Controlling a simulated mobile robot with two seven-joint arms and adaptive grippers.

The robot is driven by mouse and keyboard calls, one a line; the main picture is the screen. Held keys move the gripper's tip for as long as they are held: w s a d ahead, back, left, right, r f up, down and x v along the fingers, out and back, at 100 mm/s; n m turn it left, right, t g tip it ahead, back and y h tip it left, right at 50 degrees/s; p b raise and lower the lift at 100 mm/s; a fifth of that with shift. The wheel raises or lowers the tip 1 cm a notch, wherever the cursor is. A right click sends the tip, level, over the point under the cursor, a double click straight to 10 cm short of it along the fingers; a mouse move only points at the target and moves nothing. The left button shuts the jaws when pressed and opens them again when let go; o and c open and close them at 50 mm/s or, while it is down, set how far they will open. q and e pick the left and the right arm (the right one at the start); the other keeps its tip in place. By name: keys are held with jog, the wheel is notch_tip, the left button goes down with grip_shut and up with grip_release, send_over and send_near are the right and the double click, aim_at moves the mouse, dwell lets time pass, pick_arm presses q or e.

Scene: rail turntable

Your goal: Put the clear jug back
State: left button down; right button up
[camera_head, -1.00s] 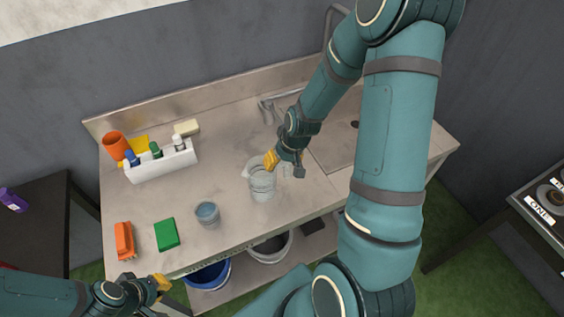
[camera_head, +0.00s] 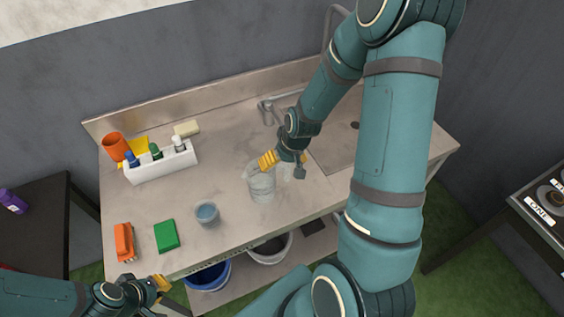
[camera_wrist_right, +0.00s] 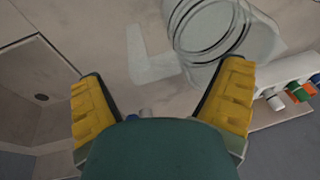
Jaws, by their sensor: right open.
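The clear jug (camera_head: 262,187) stands upright on the steel counter, left of the sink. My right gripper (camera_head: 286,162) is open and empty just above and behind the jug, partly covering its rim and handle side. In the right wrist view, the jug (camera_wrist_right: 212,35) is at the top, beyond the right-hand finger. Its pale angular handle (camera_wrist_right: 143,58) shows ahead of the gap between the open fingers (camera_wrist_right: 165,85). My left gripper (camera_head: 163,286) is at the lower left, off the counter's front edge; its opening is unclear.
A small blue-grey cup (camera_head: 207,214), green sponge (camera_head: 166,235) and orange brush (camera_head: 124,241) are on the counter left of the jug. A white caddy (camera_head: 163,165) with bottles, an orange cup (camera_head: 116,146) and a tap (camera_head: 268,110) stand behind. The sink (camera_head: 335,150) is right.

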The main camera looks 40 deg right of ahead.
pick_arm(q)
jog(key=shift+r+p, duration=0.55)
jog(key=shift+r, duration=0.1)
pick_arm(e)
jog(key=v, duration=1.1)
jog(key=shift+s+r, duration=0.2)
jog(key=shift+r, duration=0.05)
jog(key=shift+d, duration=0.1)
